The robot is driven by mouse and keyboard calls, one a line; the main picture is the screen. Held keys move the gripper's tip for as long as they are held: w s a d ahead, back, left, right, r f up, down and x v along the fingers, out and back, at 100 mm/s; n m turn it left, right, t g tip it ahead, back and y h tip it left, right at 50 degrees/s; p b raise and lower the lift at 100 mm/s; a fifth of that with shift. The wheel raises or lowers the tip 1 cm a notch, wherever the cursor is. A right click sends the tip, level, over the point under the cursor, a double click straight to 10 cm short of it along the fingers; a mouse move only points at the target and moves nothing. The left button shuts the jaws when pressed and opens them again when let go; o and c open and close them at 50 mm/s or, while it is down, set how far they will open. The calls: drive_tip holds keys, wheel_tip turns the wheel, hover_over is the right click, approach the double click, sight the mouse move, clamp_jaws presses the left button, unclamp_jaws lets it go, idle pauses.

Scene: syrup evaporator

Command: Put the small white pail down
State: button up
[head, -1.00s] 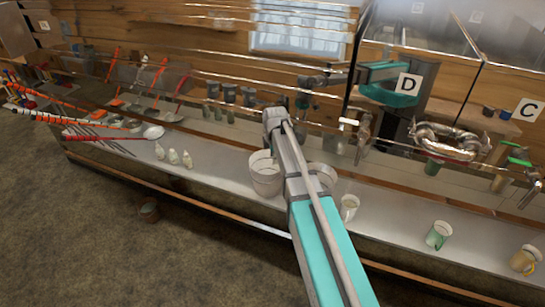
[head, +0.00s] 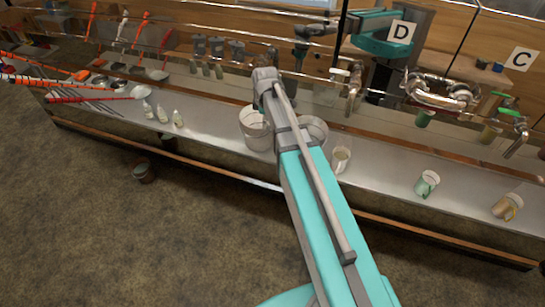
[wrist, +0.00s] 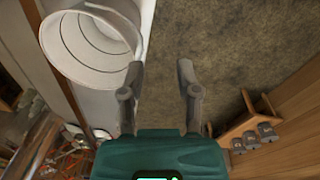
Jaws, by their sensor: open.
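A white pail (head: 254,132) stands upright on the long steel counter (head: 215,117), just left of my arm. A second white pail (head: 318,130) shows partly behind my arm on its right. I cannot tell which of them is the small one. In the wrist view a white pail (wrist: 72,45) shows its open, ringed inside at the upper left, empty as far as I see. My gripper (wrist: 160,78) is open, with nothing between its fingers. Its left finger is close to the pail's rim; I cannot tell whether they touch. In the head view my arm hides the fingers.
Several small white bottles (head: 163,112) and long-handled ladles (head: 151,73) are at the left. Taps line the back.

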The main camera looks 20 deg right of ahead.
drive_tip(key=s+a+m, duration=0.2)
drive_tip(key=s+m, duration=1.2)
drive_tip(key=s, duration=0.5)
drive_tip(key=shift+a+g, duration=0.3)
drive_tip(key=shift+g, duration=0.1)
drive_tip(key=shift+w+f, duration=0.1)
wheel_tip(320, 180, down, 2)
drive_tip(key=b, duration=0.2)
drive_tip(key=shift+f+b, duration=0.25)
drive_tip(key=shift+b, duration=0.05)
